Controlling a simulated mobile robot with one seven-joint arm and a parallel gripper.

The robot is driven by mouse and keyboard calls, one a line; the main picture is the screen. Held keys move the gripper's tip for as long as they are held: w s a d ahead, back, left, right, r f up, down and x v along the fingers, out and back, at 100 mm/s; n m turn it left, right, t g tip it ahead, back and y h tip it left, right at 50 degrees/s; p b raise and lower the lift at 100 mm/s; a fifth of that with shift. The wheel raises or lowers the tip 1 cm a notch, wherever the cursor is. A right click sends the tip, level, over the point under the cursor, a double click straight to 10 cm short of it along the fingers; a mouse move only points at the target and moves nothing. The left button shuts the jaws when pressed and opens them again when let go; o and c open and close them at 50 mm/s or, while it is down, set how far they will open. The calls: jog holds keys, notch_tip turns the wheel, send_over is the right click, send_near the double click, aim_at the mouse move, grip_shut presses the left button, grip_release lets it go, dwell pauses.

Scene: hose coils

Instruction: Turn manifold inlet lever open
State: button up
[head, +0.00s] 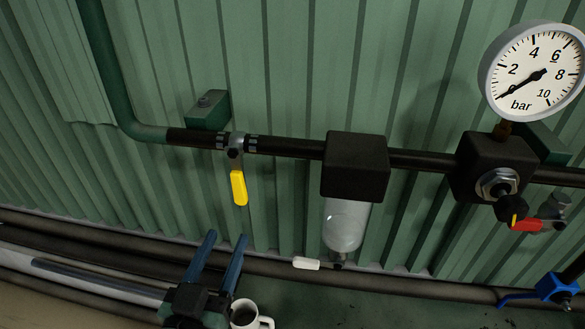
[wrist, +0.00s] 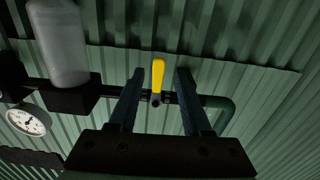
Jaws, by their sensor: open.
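A yellow lever (head: 239,187) hangs down from a valve (head: 236,146) on the dark pipe, square to the pipe's run. In the wrist view the yellow lever (wrist: 158,75) shows between my fingers, farther off along the view. My gripper (head: 222,246) is open and empty, below and slightly left of the lever in the head view. Its two blue fingers are apart and do not appear to touch the lever. My gripper also shows in the wrist view (wrist: 158,85). A red lever (head: 527,225) sits on another valve at the far right.
A filter block (head: 355,166) with a clear bowl (head: 345,225) is right of the yellow lever. A pressure gauge (head: 535,72) reads near zero. A blue-handled valve (head: 556,288) is at lower right. The corrugated wall is close behind the pipe.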

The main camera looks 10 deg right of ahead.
aim_at(303, 157)
jog(key=p+x, duration=0.1)
jog(key=x, duration=0.6)
jog(key=shift+p, duration=0.4)
jog(key=shift+w+d, duration=0.1)
jog(key=shift+w, duration=0.15)
grip_shut()
jog(key=s+d+r+n+p, duration=0.1)
jog(key=d+r+n+p, duration=0.2)
jog(key=n+p, duration=0.2)
jog(key=s+d+r+n+p, duration=0.1)
jog(key=d+r+n+p, duration=0.2)
jog(key=n+p, duration=0.3)
jog(key=s+d+r+n+p, duration=0.1)
jog(key=d+r+n+p, duration=0.2)
jog(key=n+p, duration=0.3)
jog(key=shift+d+r+p, duration=0.3)
jog(key=shift+r+p, duration=0.5)
jog(key=shift+p, duration=0.1)
jog(key=shift+f, duration=0.2)
jog(key=shift+c, duration=0.2)
grip_release()
